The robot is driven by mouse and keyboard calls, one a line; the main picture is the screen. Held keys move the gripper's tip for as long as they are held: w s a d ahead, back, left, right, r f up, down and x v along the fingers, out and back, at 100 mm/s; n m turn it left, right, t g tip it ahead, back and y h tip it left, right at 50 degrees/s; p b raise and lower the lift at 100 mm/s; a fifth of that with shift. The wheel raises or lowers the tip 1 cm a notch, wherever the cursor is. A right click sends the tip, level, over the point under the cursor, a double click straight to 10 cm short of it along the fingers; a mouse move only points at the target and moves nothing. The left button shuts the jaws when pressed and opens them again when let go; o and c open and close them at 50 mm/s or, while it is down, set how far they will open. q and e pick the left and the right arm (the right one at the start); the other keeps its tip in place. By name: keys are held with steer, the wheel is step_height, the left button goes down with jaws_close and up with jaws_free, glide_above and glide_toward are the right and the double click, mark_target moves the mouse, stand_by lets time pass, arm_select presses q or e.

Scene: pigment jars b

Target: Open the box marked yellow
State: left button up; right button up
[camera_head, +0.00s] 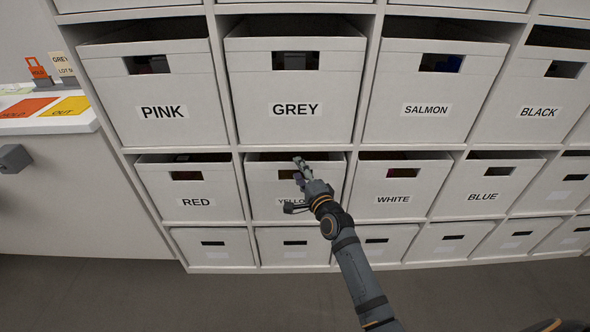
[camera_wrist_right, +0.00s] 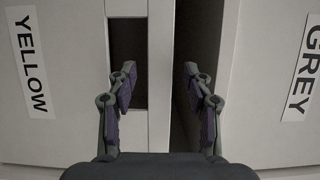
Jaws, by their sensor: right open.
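The box marked YELLOW (camera_head: 265,190) stands in the middle row of the shelf, between RED and WHITE. Its label is partly hidden by my right arm in the head view. In the right wrist view the YELLOW box front (camera_wrist_right: 72,110) is on the left, with its dark handle hole and upper rim. My right gripper (camera_head: 299,168) is open at that box's upper front; in the wrist view its fingers (camera_wrist_right: 156,88) are apart, with the box's rim between them. I cannot tell whether they touch it. My left gripper is not in view.
The GREY box (camera_head: 295,85) sits directly above, with a dark gap below it. RED (camera_head: 192,185) and WHITE (camera_head: 398,185) boxes stand on either side. A white counter (camera_head: 45,125) with coloured cards is at the left. The floor (camera_head: 90,295) in front is clear.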

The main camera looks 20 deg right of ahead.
mark_target(296, 167)
steer(key=w, duration=0.3)
steer(key=shift+w+a+b, duration=0.15)
steer(key=shift+a+b, duration=0.05)
steer(key=shift+b, duration=0.1)
jaws_close()
